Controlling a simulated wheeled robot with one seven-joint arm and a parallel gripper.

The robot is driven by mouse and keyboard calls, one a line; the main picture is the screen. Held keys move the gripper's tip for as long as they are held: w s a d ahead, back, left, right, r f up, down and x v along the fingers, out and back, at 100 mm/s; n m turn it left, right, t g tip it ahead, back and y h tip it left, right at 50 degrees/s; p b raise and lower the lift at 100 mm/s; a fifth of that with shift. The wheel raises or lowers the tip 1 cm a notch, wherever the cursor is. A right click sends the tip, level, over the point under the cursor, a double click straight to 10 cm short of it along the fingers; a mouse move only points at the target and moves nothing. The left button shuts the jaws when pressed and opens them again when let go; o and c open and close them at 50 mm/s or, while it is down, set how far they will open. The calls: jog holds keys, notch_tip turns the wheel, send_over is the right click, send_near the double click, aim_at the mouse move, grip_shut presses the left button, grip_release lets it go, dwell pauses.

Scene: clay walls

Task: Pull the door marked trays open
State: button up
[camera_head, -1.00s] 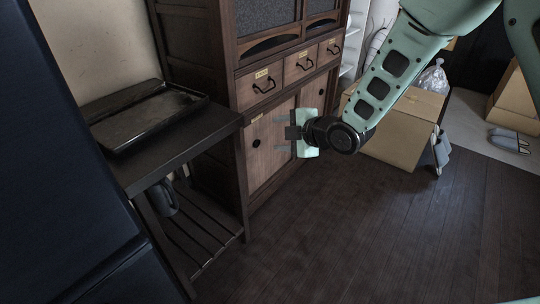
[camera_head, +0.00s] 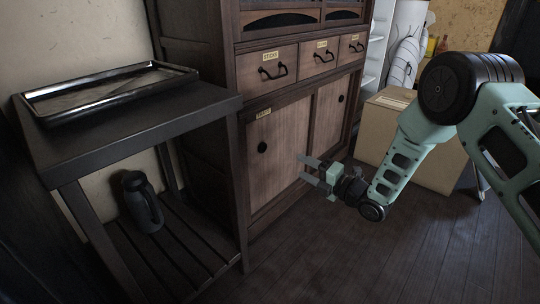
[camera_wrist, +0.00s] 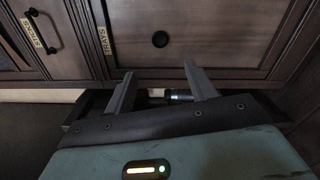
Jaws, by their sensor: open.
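The door marked trays (camera_head: 285,152) is a brown wooden panel, the left of two low doors in the dark cabinet, and it looks closed. Its small label (camera_head: 264,113) is at the upper left; the word TRAYS reads sideways on the label in the wrist view (camera_wrist: 104,40). A round dark pull (camera_head: 262,147) sits below the label and also shows in the wrist view (camera_wrist: 160,39). My gripper (camera_head: 304,169) is open and empty, to the right of the pull and lower. In the wrist view its fingers (camera_wrist: 158,70) point at the door, with the pull beyond their tips.
A drawer marked sticks (camera_head: 271,68) with a dark handle is above the door. A dark side table (camera_head: 150,120) with a tray (camera_head: 110,90) stands at left, a jug (camera_head: 141,203) on its lower shelf. The floor in front is clear.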

aim_at(264, 148)
jog(key=b+x, duration=0.6)
jog(key=x, duration=0.8)
jog(key=shift+f+b, duration=0.1)
jog(key=shift+b, duration=0.2)
jog(key=shift+w+a, duration=0.2)
jog(key=shift+a, duration=0.05)
